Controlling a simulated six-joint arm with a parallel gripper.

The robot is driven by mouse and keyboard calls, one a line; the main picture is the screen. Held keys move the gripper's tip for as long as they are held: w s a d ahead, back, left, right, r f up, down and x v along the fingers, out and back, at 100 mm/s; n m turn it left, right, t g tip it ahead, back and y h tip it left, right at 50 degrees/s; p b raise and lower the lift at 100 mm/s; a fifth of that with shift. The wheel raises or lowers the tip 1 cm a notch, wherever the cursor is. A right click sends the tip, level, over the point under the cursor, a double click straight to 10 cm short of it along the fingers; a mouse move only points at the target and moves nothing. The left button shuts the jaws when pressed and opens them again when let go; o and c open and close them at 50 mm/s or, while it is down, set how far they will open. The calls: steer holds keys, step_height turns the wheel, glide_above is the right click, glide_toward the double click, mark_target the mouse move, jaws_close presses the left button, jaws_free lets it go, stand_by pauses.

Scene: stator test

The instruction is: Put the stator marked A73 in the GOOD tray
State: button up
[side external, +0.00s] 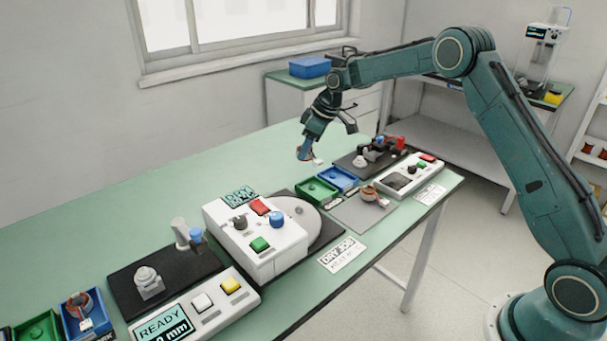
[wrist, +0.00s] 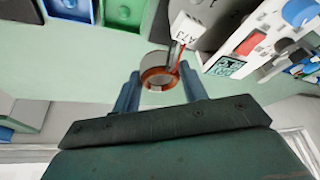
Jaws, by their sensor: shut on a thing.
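My gripper (side external: 305,149) is shut on a stator (wrist: 160,76), a copper-coloured ring between the two fingers. Its white tag (wrist: 188,28) reads A73 and hangs beside it on a red lead. In the side view the held stator (side external: 304,155) is above the bench, behind the small trays. A green tray (side external: 314,190) and a blue tray (side external: 338,179) stand side by side; the green tray (wrist: 125,12) and blue tray (wrist: 72,9) also show at the top of the wrist view. No GOOD label is readable on any tray.
A white tester (side external: 255,235) with a round plate stands in front of the trays. Another stator (side external: 370,193) rests on a grey mat. At lower left, a blue tray (side external: 98,325) holds a stator beside a green tray (side external: 38,329). The bench's back left is clear.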

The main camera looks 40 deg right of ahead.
steer(key=m, duration=0.2)
glide_above(314, 186)
step_height(314, 186, down, 6)
steer(key=shift+h, duration=0.3)
steer(key=shift+f, duration=0.25)
steer(key=shift+f, duration=2.2)
steer(key=shift+f, duration=1.4)
steer(key=o, duration=1.2)
steer(key=shift+r, duration=0.1)
steer(key=v, duration=1.3)
steer(key=shift+s+r, duration=0.2)
steer(key=shift+s, duration=0.05)
